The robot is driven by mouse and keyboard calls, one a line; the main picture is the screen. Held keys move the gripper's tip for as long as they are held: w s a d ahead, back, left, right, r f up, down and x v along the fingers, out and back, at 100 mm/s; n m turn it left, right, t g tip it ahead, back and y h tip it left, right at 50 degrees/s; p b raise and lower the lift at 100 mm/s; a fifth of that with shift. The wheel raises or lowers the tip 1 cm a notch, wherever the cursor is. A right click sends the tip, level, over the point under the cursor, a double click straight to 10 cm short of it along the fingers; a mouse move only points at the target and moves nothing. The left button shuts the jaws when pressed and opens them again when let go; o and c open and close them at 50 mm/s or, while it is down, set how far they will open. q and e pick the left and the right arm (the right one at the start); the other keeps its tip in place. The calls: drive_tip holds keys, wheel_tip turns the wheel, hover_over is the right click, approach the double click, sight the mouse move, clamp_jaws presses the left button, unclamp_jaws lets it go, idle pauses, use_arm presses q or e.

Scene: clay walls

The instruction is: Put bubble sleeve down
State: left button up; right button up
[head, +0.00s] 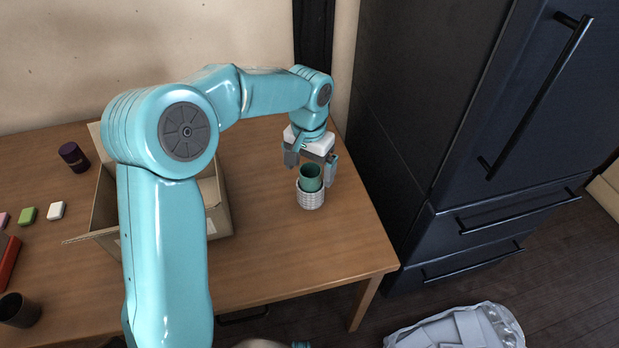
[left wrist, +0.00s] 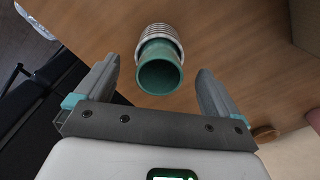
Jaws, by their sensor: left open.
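The bubble sleeve (head: 311,200) is a white, ribbed sleeve standing upright on the wooden table near its right end. A green cup (head: 311,178) sits inside it, with its upper part sticking out. In the left wrist view the sleeve (left wrist: 157,32) is around the far part of the cup (left wrist: 160,72), whose open mouth faces the camera. My left gripper (head: 312,164) is open, pointing down over the cup, with one finger on each side. In the left wrist view gaps show between both fingers and the cup. My right gripper is not in view.
An open cardboard box (head: 218,215) stands left of the sleeve, partly behind my arm. A purple can (head: 73,157), small blocks (head: 56,210) and a dark cup (head: 18,310) are farther left. A dark fridge (head: 470,130) stands right of the table. A grey plastic bundle (head: 460,330) lies bottom right.

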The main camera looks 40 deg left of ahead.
use_arm(q)
wheel_tip(320, 180, up, 6)
drive_tip(key=shift+p, duration=0.4)
